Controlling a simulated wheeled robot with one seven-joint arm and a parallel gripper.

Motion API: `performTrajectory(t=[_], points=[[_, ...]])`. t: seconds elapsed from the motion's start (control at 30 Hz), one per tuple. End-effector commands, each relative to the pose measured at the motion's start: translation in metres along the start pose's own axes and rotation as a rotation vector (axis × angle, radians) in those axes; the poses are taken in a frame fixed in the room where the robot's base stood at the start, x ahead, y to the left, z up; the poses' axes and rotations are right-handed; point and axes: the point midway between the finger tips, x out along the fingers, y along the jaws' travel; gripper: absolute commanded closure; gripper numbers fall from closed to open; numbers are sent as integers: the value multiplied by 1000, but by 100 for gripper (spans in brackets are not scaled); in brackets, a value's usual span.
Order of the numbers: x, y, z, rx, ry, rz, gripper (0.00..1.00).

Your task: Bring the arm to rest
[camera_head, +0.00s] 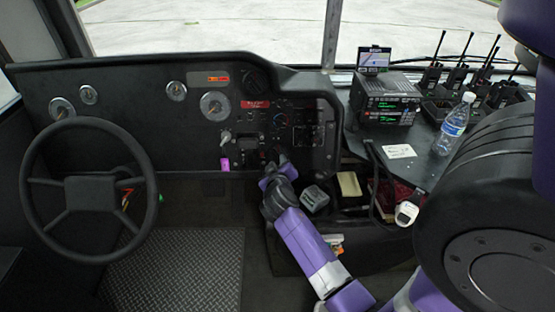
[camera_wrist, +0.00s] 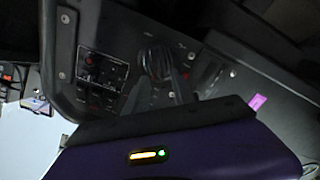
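My gripper (camera_head: 274,168) is in front of the lower right part of the black dashboard (camera_head: 130,90), close to the panel. My purple arm reaches up to it from the lower right. In the wrist view, my purple gripper housing fills the bottom, and the dark panel (camera_wrist: 95,45) lies beyond it. I see nothing clearly held. Whether the fingertips touch the panel is hidden.
A steering wheel (camera_head: 88,190) stands at left. At right, the counter holds a radio unit (camera_head: 386,98), several handheld radios (camera_head: 431,76) and a water bottle (camera_head: 453,126). A white handset (camera_head: 406,213) and small boxes (camera_head: 314,197) lie near my forearm. The ribbed floor (camera_head: 180,270) is clear.

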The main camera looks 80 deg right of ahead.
Motion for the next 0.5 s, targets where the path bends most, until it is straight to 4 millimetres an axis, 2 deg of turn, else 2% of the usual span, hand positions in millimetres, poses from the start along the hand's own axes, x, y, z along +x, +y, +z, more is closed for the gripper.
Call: performTrajectory(t=[0.13,0.5], points=[[-10,0,0,0,1,-1,70],[-11,0,0,1,0,-1,70]])
